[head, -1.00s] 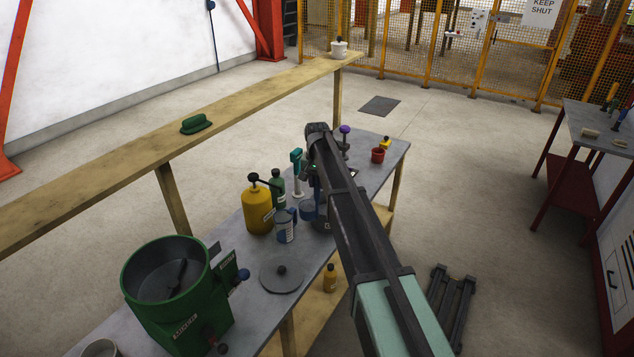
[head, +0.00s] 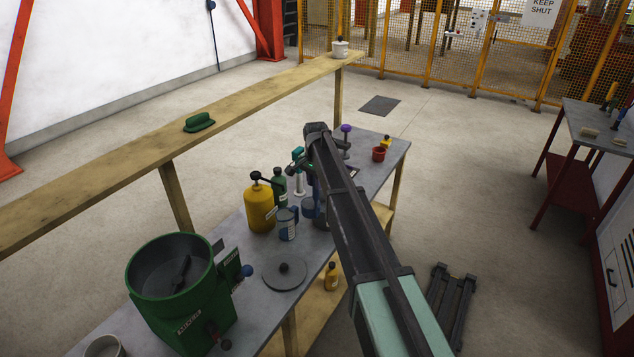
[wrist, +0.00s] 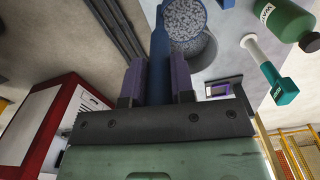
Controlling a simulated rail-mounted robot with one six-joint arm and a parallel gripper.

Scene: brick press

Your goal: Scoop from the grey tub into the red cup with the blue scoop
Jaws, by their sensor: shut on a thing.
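My gripper (wrist: 157,78) is shut on the handle of the blue scoop (wrist: 160,45), which stands between its two dark fingers in the wrist view. The scoop's bowl, ringed in blue, holds grey granules. It overlaps the grey tub (wrist: 207,62) in that view, and granules show inside the tub too. In the head view the scoop (head: 308,207) is beside or over the tub (head: 321,224), which is partly hidden by my arm. The red cup (head: 379,154) stands farther along the bench, toward its far right end, apart from my gripper.
A yellow bottle (head: 260,208), a green bottle (head: 279,184) and a clear jug (head: 287,226) crowd the tub's left side. A teal-headed tool (wrist: 285,90) stands close by. A purple-knobbed stand (head: 346,140) and a small yellow object (head: 386,141) are near the cup.

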